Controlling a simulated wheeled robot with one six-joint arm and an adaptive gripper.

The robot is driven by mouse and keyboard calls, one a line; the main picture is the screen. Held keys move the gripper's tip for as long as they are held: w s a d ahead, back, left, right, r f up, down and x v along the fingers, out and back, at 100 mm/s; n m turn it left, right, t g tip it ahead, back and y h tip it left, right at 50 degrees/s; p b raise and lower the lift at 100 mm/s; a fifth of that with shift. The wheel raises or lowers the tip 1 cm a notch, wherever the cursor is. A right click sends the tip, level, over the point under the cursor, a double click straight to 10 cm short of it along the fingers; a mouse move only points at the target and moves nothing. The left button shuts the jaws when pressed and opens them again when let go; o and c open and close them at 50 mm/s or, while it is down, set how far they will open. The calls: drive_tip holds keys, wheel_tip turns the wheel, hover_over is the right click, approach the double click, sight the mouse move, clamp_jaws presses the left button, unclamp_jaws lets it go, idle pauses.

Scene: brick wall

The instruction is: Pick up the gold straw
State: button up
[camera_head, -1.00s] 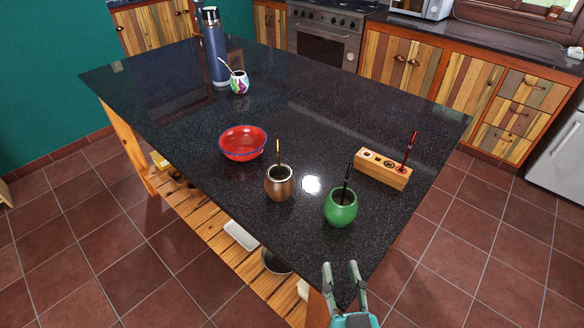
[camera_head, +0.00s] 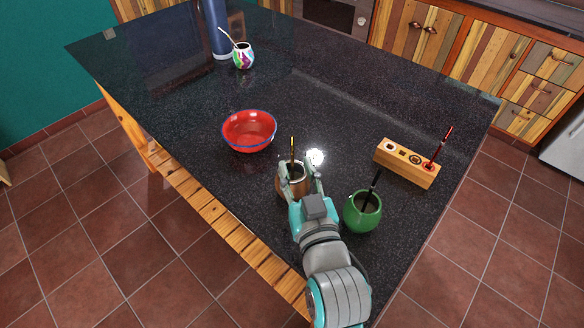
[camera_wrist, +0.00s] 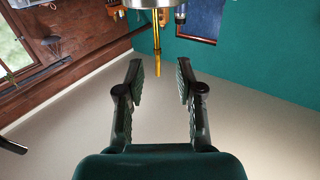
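The gold straw (camera_head: 292,147) stands in the brown mate cup (camera_head: 283,187), between the red bowl and the green cup in the head view. It also shows in the wrist view (camera_wrist: 161,42), running from the cup's silver rim (camera_wrist: 150,3) at the top edge towards the space between my fingers. My gripper (camera_head: 299,170) is open and empty at the brown cup and partly hides it. In the wrist view my open fingers (camera_wrist: 160,75) lie on either side of the straw's free end. I cannot tell whether the straw is within their depth.
The green cup (camera_head: 361,219) with a black straw (camera_head: 374,184) stands close to the right of my gripper. A red bowl (camera_head: 249,131) is behind left, a wooden holder (camera_head: 405,165) behind right. A colourful cup (camera_head: 243,57) and blue bottle (camera_head: 216,28) stand far back on the black counter (camera_head: 150,90).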

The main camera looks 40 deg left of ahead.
sight(293, 154)
drive_tip(key=shift+x, duration=2.65)
drive_tip(key=shift+w+d, duration=0.1)
drive_tip(key=shift+c, duration=0.2)
clamp_jaws()
